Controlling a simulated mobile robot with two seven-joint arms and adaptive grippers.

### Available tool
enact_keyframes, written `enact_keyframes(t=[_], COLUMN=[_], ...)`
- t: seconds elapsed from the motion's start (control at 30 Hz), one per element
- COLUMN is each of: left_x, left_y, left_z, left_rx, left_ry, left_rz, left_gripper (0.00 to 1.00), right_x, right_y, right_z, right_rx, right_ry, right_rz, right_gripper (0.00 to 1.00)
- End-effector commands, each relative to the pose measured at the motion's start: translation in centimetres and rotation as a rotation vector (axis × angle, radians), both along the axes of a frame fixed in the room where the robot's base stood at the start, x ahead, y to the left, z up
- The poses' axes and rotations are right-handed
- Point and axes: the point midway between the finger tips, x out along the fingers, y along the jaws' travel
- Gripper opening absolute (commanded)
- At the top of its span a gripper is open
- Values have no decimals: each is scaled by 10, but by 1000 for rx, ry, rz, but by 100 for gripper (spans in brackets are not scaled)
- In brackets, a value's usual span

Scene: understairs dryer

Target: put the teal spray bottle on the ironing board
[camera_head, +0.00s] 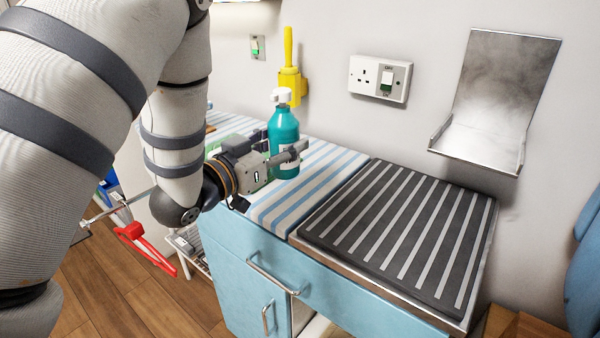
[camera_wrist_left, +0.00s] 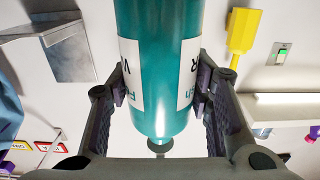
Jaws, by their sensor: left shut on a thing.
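The teal spray bottle (camera_head: 284,130) with a white top is upright in my left gripper (camera_head: 285,154). In the left wrist view the teal bottle (camera_wrist_left: 160,60) fills the space between my left gripper's two fingers (camera_wrist_left: 160,88), which press on its labelled sides. The blue-and-white striped surface (camera_head: 330,161), which looks like the ironing board, lies under and behind the bottle. I cannot tell whether the bottle's base touches it. A dark grey striped panel (camera_head: 400,230) lies to its right. My right gripper is not in view.
A yellow holder with a handle (camera_head: 290,82) is on the wall behind the bottle. A wall socket (camera_head: 379,79) and a metal bracket (camera_head: 500,95) are further right. A blue cabinet (camera_head: 240,280) stands below. A red-handled item (camera_head: 145,245) is at lower left.

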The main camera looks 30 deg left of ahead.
Motion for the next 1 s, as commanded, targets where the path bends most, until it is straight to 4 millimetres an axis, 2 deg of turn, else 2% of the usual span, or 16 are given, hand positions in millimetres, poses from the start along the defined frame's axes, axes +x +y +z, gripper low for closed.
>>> enact_keyframes(t=[0.03, 0.13, 0.33, 0.5, 0.7, 0.87, 0.9, 0.97, 1.0], left_x=[9, 22, 35, 36, 36, 36, 35, 35, 35], left_y=[-3, -7, -12, -12, -12, -12, -12, -12, -12], left_z=[-24, -37, -50, -81, -77, -82, -81, -81, -81], left_rx=[0, 0, 0, 1, 1, 0, 0, 0, 0], left_ry=[18, 11, 4, 7, -1, 0, 2, 2, 2], left_rz=[0, 1, 1, 2, 2, 2, 2, 2, 2], left_gripper=[8, 8, 8, 8, 8, 8, 55, 66, 66], right_x=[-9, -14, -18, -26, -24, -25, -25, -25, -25], right_y=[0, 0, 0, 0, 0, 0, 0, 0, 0], right_z=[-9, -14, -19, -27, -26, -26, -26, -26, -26], right_rx=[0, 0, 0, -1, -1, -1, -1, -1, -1], right_ry=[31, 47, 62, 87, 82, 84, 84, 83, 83], right_rz=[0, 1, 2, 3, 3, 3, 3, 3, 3], right_gripper=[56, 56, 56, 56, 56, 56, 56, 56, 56])
